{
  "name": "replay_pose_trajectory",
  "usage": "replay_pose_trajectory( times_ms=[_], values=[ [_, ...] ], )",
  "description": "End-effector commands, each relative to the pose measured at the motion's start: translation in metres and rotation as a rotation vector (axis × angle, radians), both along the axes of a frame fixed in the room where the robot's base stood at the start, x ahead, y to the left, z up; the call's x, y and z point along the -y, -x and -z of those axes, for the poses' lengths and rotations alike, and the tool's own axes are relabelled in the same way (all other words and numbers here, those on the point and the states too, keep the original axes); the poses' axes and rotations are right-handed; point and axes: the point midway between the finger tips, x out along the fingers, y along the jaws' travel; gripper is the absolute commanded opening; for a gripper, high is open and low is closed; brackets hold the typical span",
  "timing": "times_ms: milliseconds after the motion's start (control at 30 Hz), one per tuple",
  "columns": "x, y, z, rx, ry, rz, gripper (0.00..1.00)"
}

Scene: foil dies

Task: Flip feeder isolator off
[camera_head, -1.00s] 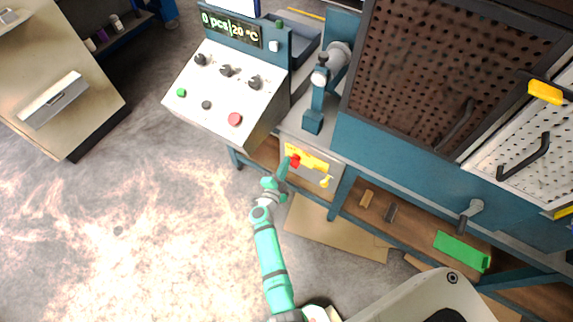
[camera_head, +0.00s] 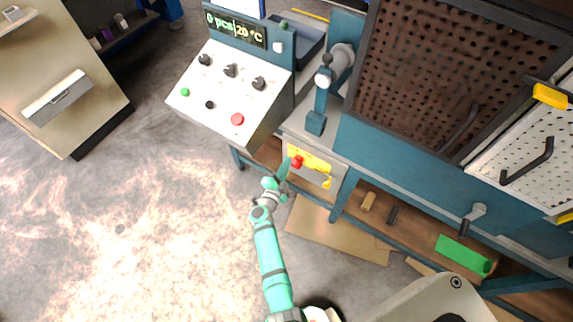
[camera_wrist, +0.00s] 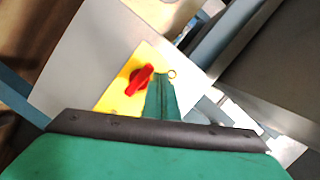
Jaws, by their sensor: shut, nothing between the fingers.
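The feeder isolator is a red rotary handle (camera_head: 297,162) on a yellow plate (camera_head: 317,162), mounted on a grey panel under the bench. In the wrist view the red handle (camera_wrist: 139,79) sits tilted on the yellow plate (camera_wrist: 112,97), its upper end leaning right. My gripper (camera_head: 284,168) is shut and empty, at the left side of the handle. In the wrist view its green fingers (camera_wrist: 161,88) are together just right of the handle and cover part of the plate. I cannot tell whether they touch the handle.
A control box with knobs, a red button (camera_head: 237,119) and a display (camera_head: 235,29) stands above left. A yellow part (camera_head: 327,182) hangs below the plate. The bench leg (camera_head: 345,193) stands to the right. Open floor (camera_head: 130,230) lies to the left.

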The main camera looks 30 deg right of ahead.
Motion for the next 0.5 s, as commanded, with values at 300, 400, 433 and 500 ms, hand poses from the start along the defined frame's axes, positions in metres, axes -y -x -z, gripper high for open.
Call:
replay_pose_trajectory(
  times_ms=[300, 400, 433, 500],
  values=[
    [0.002, 0.002, -0.019, 0.003, -0.001, 0.003, 0.0],
    [0.004, 0.003, -0.037, 0.004, 0.0, 0.006, 0.0],
    [0.004, 0.003, -0.043, 0.005, -0.001, 0.006, 0.0],
    [-0.011, 0.012, -0.043, -0.001, 0.001, 0.001, 0.0]
  ],
)
